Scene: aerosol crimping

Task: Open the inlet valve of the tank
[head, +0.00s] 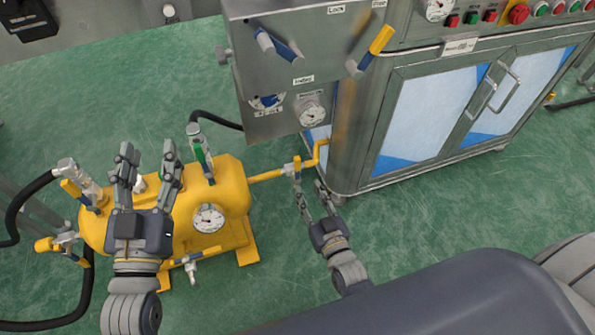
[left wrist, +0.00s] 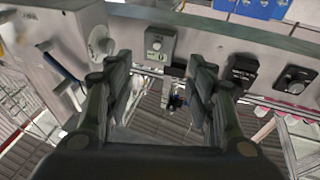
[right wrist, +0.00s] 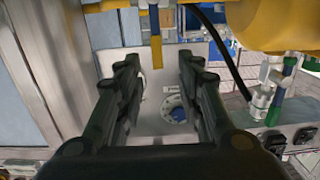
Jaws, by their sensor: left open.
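The yellow tank (head: 232,185) lies on the green floor, with a round gauge (head: 208,218) on its side. A yellow pipe (head: 266,175) runs from its right end to the steel cabinet, with a small valve (head: 296,167) on it. My right gripper (head: 309,188) is open close to this valve; in the right wrist view a yellow handle (right wrist: 156,42) shows between and beyond its fingers. I cannot tell whether they touch. A green-handled valve (head: 200,152) stands on top of the tank. My left gripper (head: 148,160) is open above the tank's left part, hiding some of it.
The steel cabinet (head: 345,150) with a panel of handles and gauges stands behind the pipe. Another valve with a yellow handle (head: 72,188) and black hoses (head: 20,205) are at the tank's left end. The floor right of my right gripper is clear.

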